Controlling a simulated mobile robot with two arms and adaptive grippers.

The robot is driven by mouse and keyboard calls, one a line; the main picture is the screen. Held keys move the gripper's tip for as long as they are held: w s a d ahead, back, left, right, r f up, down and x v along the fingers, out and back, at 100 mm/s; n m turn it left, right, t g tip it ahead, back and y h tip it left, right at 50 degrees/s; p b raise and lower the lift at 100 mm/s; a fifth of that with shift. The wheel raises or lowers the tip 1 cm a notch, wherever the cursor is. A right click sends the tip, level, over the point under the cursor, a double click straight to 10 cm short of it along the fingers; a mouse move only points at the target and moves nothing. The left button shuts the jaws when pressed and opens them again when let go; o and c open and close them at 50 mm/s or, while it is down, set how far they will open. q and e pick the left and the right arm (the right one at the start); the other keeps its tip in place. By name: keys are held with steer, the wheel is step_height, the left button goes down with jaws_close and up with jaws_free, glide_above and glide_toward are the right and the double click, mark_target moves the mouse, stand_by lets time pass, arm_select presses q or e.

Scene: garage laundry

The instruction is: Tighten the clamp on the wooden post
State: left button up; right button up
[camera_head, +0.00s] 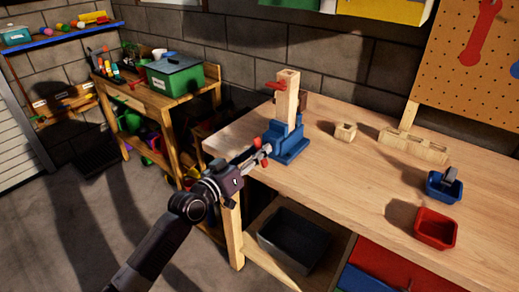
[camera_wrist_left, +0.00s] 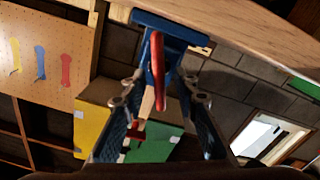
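A wooden post (camera_head: 287,95) stands upright in a blue vise-like base (camera_head: 290,148) at the bench's left end. A small red part (camera_head: 275,85) sits on the post's upper left side; it also shows low in the left wrist view (camera_wrist_left: 137,130). A long red handle (camera_wrist_left: 157,70) on the blue base (camera_wrist_left: 170,25) shows between the fingers of my left gripper (camera_wrist_left: 166,92). The fingers are spread, with visible gaps on both sides of the handle. In the head view my left gripper (camera_head: 261,152) is beside the base's left face. My right gripper is not in view.
On the wooden bench (camera_head: 350,180) are a small wooden block (camera_head: 345,132), a longer slotted block (camera_head: 415,147), a blue bin (camera_head: 444,187) and a red bin (camera_head: 436,230). A dark tray (camera_head: 292,240) is below. A side table with a green box (camera_head: 175,76) stands left.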

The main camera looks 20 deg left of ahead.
arm_select(q)
steer(key=shift+w+d, duration=0.2)
steer(key=shift+w, duration=0.3)
steer(key=shift+c, duration=0.3)
jaws_close()
steer(key=shift+d+m, duration=0.15)
steer(key=shift+m, duration=1.65)
steer(key=shift+o, duration=0.3)
jaws_free()
steer(key=shift+s, duration=0.1)
steer(key=v, duration=1.2)
